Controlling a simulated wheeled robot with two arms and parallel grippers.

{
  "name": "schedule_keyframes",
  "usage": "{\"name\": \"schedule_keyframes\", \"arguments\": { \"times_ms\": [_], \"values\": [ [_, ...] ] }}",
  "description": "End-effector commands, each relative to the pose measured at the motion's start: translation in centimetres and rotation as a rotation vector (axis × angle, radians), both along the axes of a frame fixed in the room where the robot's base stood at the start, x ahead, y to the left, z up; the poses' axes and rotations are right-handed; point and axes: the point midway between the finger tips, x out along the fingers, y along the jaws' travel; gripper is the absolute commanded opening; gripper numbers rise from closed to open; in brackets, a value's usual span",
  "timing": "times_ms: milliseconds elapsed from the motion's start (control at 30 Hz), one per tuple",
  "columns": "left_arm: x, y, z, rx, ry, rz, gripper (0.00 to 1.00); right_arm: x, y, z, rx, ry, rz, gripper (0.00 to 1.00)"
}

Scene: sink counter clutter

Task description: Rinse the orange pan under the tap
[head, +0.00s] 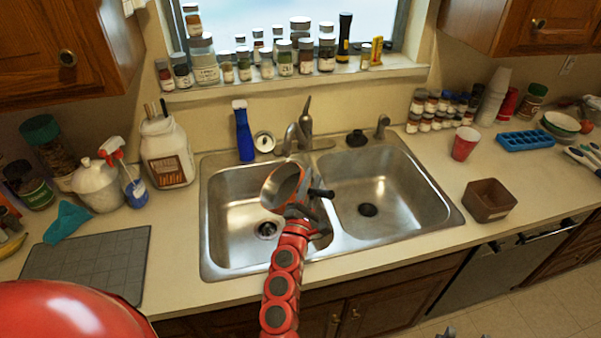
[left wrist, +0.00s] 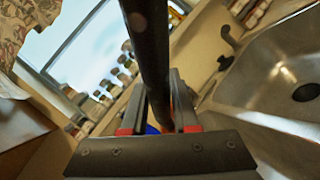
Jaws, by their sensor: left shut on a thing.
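The pan (head: 287,184) is tilted above the divider and left basin of the steel sink, just in front of and below the tap (head: 303,132). No water stream can be made out. Small grey shapes at the bottom edge of the head view may be my right gripper (head: 462,334), but its jaws are unclear.
The right basin (head: 385,190) is empty. A blue bottle (head: 243,135) stands behind the left basin. A red cup (head: 464,144) and a brown square container (head: 488,200) stand right of the sink. A grey mat (head: 90,262) lies left. Jars crowd the windowsill (head: 290,80).

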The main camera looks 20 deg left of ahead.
Motion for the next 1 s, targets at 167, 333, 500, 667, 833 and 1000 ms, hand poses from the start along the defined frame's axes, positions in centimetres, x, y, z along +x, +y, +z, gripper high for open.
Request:
{"name": "schedule_keyframes", "arguments": {
  "times_ms": [167, 333, 500, 667, 833, 1000],
  "values": [
    [0.6, -1.3, -1.8, 0.108, 0.053, 0.0, 0.0, 0.0, 0.0, 0.0, 0.0, 0.0, 0.0, 0.49],
    [1.1, -2.2, -3.6, 0.209, 0.101, 0.002, 0.0, 0.0, 0.0, -0.1, 0.0, 0.0, 0.0, 0.49],
    [1.4, -2.9, -5.6, 0.307, 0.148, 0.002, 0.0, 0.0, 0.0, -0.2, 0.0, 0.0, 0.0, 0.49],
    [1.7, -3.5, -7.6, 0.395, 0.193, 0.002, 0.0, 0.0, 0.0, -0.1, 0.0, 0.0, 0.0, 0.49],
    [1.8, -3.7, -9.7, 0.491, 0.238, 0.004, 0.0, 0.0, 0.0, 0.0, 0.0, 0.0, 0.0, 0.49],
    [1.9, -3.9, -11.3, 0.569, 0.275, 0.004, 0.0, 0.0, 0.0, 0.2, 0.0, 0.0, 0.0, 0.49]
  ]
}}
